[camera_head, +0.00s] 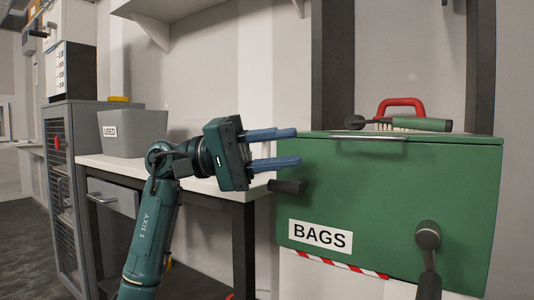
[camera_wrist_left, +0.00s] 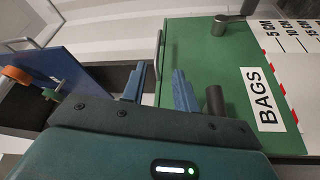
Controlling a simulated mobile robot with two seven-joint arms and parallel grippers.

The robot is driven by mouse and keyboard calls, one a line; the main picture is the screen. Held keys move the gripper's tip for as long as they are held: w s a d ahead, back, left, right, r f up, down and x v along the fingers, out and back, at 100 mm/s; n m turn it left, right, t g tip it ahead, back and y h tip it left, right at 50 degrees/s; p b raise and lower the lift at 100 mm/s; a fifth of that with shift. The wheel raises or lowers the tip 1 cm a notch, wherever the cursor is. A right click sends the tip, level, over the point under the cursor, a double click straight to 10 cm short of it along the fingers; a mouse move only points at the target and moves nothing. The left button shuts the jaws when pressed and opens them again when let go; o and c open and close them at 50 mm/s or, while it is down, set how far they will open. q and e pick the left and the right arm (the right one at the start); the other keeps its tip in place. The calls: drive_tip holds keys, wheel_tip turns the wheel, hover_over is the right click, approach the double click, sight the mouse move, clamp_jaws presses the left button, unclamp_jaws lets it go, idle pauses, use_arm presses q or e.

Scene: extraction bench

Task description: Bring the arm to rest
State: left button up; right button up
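My left arm (camera_head: 150,238) comes up from the lower left in the head view, dark teal, with its wrist bent to the right. My left gripper (camera_head: 292,147) points right, with its two blue fingers apart and nothing between them. In the head view it overlaps the left end of the green BAGS box (camera_head: 390,190); I cannot tell whether it touches. In the left wrist view the gripper (camera_wrist_left: 159,82) is also open and empty, with the green box (camera_wrist_left: 205,65) beyond the fingers. My right gripper is not in view.
The box has dark cylindrical handles at its left (camera_head: 288,187) and front (camera_head: 428,237). A green-handled tool (camera_head: 425,124) and a red handle (camera_head: 400,103) show on top. A grey USED bin (camera_head: 135,135) stands on the white bench (camera_head: 125,165) behind my arm, beside a mesh cabinet (camera_head: 60,190).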

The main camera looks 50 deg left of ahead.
use_arm(q)
drive_tip(key=shift+v, duration=1.05)
